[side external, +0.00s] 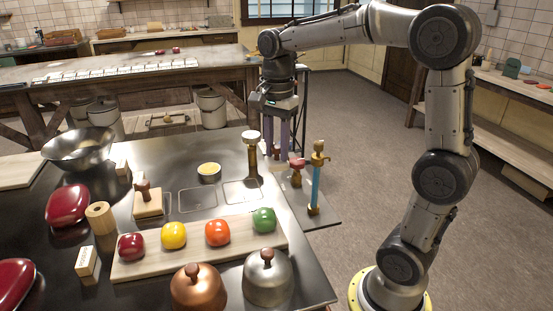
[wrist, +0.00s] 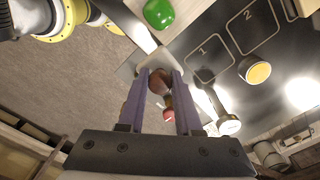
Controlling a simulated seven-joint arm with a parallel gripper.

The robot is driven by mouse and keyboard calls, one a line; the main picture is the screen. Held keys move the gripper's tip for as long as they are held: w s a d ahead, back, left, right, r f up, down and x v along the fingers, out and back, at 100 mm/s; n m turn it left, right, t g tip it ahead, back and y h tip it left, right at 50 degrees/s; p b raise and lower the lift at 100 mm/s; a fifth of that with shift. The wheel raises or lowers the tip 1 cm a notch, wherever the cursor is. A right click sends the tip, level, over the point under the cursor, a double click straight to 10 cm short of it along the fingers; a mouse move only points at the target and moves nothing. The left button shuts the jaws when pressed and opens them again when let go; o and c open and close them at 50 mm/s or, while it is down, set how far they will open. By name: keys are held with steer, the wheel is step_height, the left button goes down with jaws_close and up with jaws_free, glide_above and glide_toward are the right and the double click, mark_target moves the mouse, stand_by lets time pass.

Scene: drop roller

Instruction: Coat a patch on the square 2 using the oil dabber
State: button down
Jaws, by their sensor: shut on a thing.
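My gripper (wrist: 160,74) is low over the right edge of the table, its purple fingers pointing down. It is shut on a brown rounded handle (wrist: 160,82), seen between the fingers in the wrist view. A small cup of yellow oil (side external: 208,171) stands behind the squares.
Square 1 (side external: 241,192) lies between square 2 and the stand. A white-topped tool (side external: 252,138), a red-knobbed tool (side external: 297,164) and a blue-shafted tool (side external: 316,182) stand close around my gripper. Fruit on a board (side external: 196,252) and two domes (side external: 267,280) are in front.

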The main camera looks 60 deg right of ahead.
steer(key=w+d+r, duration=0.2)
steer(key=w, duration=0.8)
steer(key=w+d+r, duration=0.3)
steer(key=w, duration=0.7)
steer(key=shift+w+d+f, duration=0.15)
steer(key=shift+w+f, duration=1)
steer(key=shift+f, duration=1.55)
steer(key=shift+w+d+f, duration=0.2)
steer(key=shift+w+f, duration=0.9)
steer(key=shift+f, duration=1.55)
steer(key=shift+w+d+f, duration=0.15)
steer(key=shift+w+f, duration=1)
steer(key=shift+f, duration=1.55)
steer(key=shift+f, duration=0.65)
step_height(320, 180, up, 7)
steer(key=shift+r, duration=0.1)
